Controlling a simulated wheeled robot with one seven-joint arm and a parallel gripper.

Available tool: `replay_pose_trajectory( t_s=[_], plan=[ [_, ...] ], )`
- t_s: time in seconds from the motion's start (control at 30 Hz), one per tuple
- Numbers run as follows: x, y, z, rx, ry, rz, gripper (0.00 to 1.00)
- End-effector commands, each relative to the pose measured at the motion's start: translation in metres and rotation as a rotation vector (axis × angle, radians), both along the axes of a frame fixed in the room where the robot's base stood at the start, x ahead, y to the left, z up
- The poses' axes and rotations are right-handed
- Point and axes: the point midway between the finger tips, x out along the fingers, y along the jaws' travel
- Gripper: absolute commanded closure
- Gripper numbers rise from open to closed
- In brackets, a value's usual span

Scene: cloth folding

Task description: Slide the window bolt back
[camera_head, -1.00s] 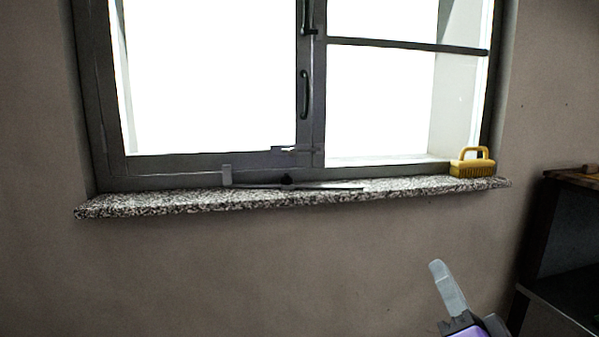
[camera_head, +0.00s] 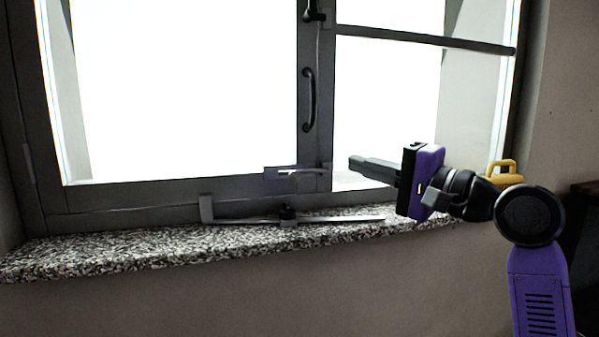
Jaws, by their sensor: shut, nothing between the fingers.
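The window bolt (camera_head: 297,172) is a small light metal bar on a dark plate, low on the window frame where the left sash meets the middle post. My gripper (camera_head: 352,163) is shut and empty. It points left and appears a short way to the right of the bolt in the picture, with a gap between them. How far it is from the window in depth I cannot tell. The window (camera_head: 182,199) has a dark grey frame and bright panes.
A dark handle (camera_head: 309,100) stands upright above the bolt. A metal stay bar (camera_head: 345,219) lies along the speckled stone sill (camera_head: 130,250). A yellow brush (camera_head: 503,172) sits at the right, partly hidden behind my arm. The sill's left part is clear.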

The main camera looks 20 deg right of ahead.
Motion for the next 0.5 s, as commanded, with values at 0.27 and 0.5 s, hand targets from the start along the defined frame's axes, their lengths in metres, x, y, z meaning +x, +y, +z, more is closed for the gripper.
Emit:
replay_pose_trajectory(
  t_s=[0.27,0.5],
  plan=[
    [-0.006,0.015,-0.034,0.118,0.212,0.084,1.0],
    [-0.006,0.015,-0.035,0.143,0.231,0.084,1.0]
  ],
)
